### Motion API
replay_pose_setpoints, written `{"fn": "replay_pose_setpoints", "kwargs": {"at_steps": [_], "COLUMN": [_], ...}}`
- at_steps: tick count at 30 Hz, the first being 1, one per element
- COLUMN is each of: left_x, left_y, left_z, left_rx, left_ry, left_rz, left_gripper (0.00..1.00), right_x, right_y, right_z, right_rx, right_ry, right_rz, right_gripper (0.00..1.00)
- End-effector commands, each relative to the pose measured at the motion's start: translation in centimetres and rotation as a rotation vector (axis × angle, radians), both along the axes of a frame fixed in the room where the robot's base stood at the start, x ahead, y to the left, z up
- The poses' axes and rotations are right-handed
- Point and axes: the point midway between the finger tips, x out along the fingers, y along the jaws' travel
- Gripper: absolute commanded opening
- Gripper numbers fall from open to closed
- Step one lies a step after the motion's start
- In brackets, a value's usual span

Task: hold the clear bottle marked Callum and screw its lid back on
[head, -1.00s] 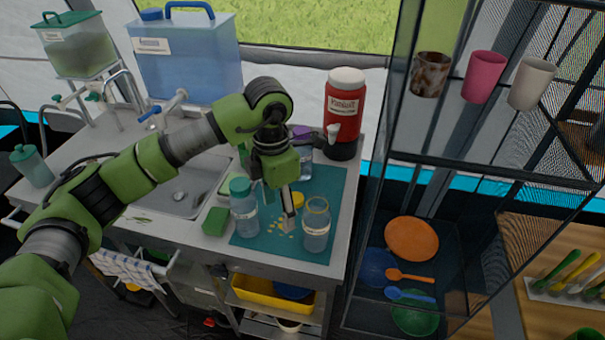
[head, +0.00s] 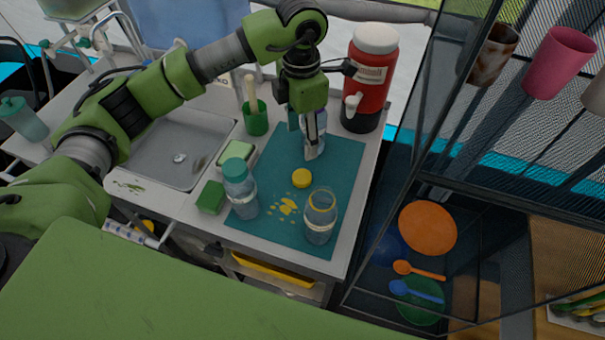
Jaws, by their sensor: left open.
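An open clear bottle (head: 320,217) with a yellow ring at its neck stands upright at the front right of the teal mat (head: 345,170). Its label is too small to read. A yellow lid (head: 301,178) lies on the mat behind it. A clear bottle with a teal lid (head: 240,190) stands at the mat's front left. Another clear bottle (head: 321,134) stands at the back, partly hidden by my left gripper. My left gripper (head: 311,153) points down, open and empty, behind the yellow lid and in front of the back bottle. My right gripper is out of view.
Yellow spots (head: 287,206) mark the mat between the front bottles. A green sponge (head: 211,197), a soap dish (head: 236,154) and a green cup with a brush (head: 256,118) line its left side, by the sink (head: 165,150). A red dispenser (head: 371,75) stands behind; a mesh shelf (head: 440,165) is right.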

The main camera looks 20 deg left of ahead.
Motion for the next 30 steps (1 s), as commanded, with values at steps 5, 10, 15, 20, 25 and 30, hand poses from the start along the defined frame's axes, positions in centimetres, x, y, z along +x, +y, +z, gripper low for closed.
{"fn": "replay_pose_setpoints", "kwargs": {"at_steps": [5, 10, 15, 20, 25, 30], "left_x": [-0.1, -0.1, -0.1, 0.0, 0.0, -0.1], "left_y": [0.0, 0.0, 0.0, 0.0, 0.0, 0.0], "left_z": [-1.7, -5.1, -7.7, -8.6, -8.7, -8.9], "left_rx": [0.0, 0.001, 0.0, 0.0, 0.0, 0.0], "left_ry": [0.006, 0.006, 0.004, 0.0, 0.0, 0.003], "left_rz": [0.001, 0.002, 0.0, 0.0, 0.0, 0.001], "left_gripper": [0.53, 0.53, 0.53, 0.53, 0.53, 0.53], "right_x": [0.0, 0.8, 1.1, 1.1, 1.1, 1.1], "right_y": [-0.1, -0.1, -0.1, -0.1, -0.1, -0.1], "right_z": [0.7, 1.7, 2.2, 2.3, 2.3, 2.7], "right_rx": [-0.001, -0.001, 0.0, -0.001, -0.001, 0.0], "right_ry": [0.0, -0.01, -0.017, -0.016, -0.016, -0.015], "right_rz": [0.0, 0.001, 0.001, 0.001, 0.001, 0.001], "right_gripper": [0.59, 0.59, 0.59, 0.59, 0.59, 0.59]}}
